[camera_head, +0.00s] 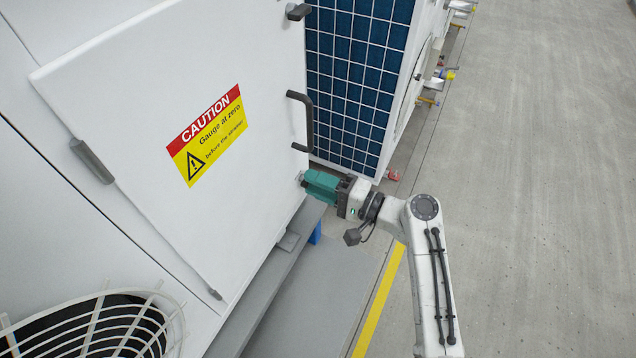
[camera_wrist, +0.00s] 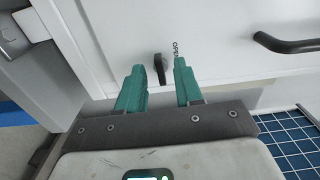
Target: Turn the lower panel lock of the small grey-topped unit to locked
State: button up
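The lower panel lock (camera_wrist: 160,70) is a small dark lever on the white panel, seen in the wrist view. It runs roughly up and down in that picture, with the word OPEN (camera_wrist: 175,48) printed beside it on the right. My gripper (camera_wrist: 159,67) has two teal fingers standing apart, one on each side of the lever, with a visible gap on both sides. In the head view my gripper (camera_head: 307,183) is at the lower right edge of the white panel (camera_head: 130,80). It largely hides the lock there. The unit's grey top is not clearly seen.
A dark handle (camera_head: 304,120) and an upper latch (camera_head: 298,12) sit above on the same panel edge. A caution label (camera_head: 206,134) is on the panel. A blue-grid unit (camera_head: 358,80) stands close behind my gripper. The concrete floor (camera_head: 530,150) at right is clear.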

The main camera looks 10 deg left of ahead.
jog(key=v, duration=1)
jog(key=shift+d, duration=0.35)
jog(key=shift+s, duration=0.15)
jog(key=s+d+f+n+g+h+p, duration=0.1)
jog(key=s+d+f+g+h+p, duration=0.1)
jog(key=s+d+f+h, duration=0.45)
jog(key=s+d+f+n+g+h+p, duration=0.1)
jog(key=s+d+f+n+h+p, duration=0.15)
jog(key=s, duration=0.65)
jog(key=s+d+r+g+h+p, duration=0.2)
jog(key=s+d+r+h, duration=0.2)
jog(key=s+d+h, duration=0.4)
jog(key=s+d, duration=0.5)
jog(key=s, duration=0.2)
jog(key=shift+s+d, duration=0.2)
jog(key=shift+d, duration=0.05)
jog(key=shift+r, duration=0.15)
